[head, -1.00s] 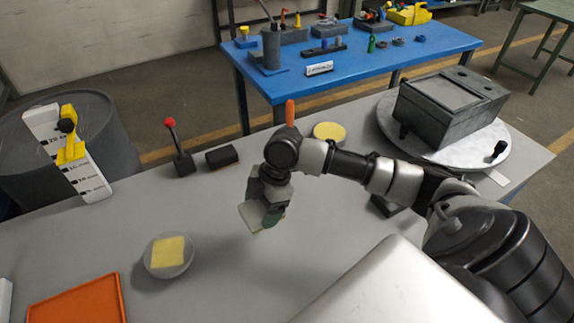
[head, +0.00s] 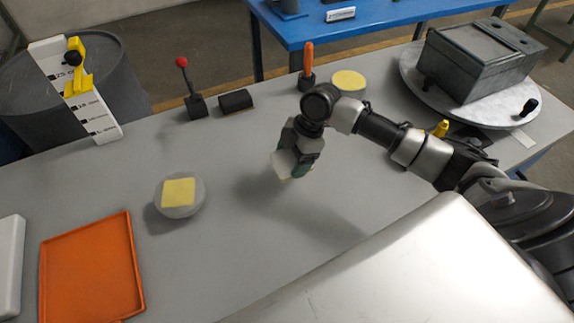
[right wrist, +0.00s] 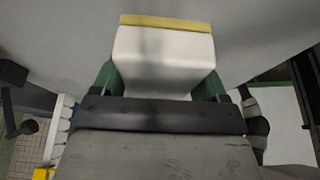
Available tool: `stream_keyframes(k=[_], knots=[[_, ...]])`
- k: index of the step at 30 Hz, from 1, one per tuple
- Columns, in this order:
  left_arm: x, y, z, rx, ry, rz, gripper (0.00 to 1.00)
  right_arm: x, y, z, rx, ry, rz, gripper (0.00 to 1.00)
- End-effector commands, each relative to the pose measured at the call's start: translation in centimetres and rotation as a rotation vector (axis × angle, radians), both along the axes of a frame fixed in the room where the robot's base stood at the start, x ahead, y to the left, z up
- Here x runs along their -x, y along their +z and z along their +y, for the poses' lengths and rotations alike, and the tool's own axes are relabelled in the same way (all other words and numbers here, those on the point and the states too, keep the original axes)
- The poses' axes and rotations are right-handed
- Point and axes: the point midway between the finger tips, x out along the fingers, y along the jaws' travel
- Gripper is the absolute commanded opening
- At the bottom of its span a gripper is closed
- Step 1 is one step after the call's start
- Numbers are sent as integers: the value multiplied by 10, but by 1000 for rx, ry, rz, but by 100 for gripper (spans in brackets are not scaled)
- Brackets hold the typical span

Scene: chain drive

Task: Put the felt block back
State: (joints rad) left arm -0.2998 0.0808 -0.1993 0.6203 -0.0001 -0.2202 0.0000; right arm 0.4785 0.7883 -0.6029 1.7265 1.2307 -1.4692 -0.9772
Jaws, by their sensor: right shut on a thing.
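My right gripper (head: 297,166) is shut on a white block with a yellow layer on its end, which I take for the felt block (head: 284,164). It is held above the grey table, right of a round pale dish (head: 196,204) with a yellow square pad (head: 178,192) on it. In the right wrist view the block (right wrist: 163,60) sits between green fingers (right wrist: 158,82), its yellow layer (right wrist: 165,22) facing away from the gripper. My left gripper is not in view.
An orange tray (head: 92,268) lies at the front left. A grey box (head: 483,60) sits on a round plate. The middle is clear.

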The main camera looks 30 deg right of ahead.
Motion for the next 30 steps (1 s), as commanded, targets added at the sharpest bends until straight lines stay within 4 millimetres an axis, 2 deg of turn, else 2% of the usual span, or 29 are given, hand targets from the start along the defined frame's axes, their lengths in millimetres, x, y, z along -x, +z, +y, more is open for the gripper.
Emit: stream_keyframes(k=[3, 8, 16, 26, 27, 30], knots=[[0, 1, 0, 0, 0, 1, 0, -11, -7, 8, -1, 0, -1, 55], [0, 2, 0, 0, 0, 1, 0, -14, -15, 9, 2, -1, 0, 55], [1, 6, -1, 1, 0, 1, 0, -13, -49, 9, 3, -1, 2, 55], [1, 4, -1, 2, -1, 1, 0, -13, -53, 9, 2, 0, -1, 55], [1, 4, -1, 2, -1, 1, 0, -13, -54, 9, 2, 0, -1, 76], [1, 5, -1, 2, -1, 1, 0, -13, -53, 9, 2, 0, -1, 91]])
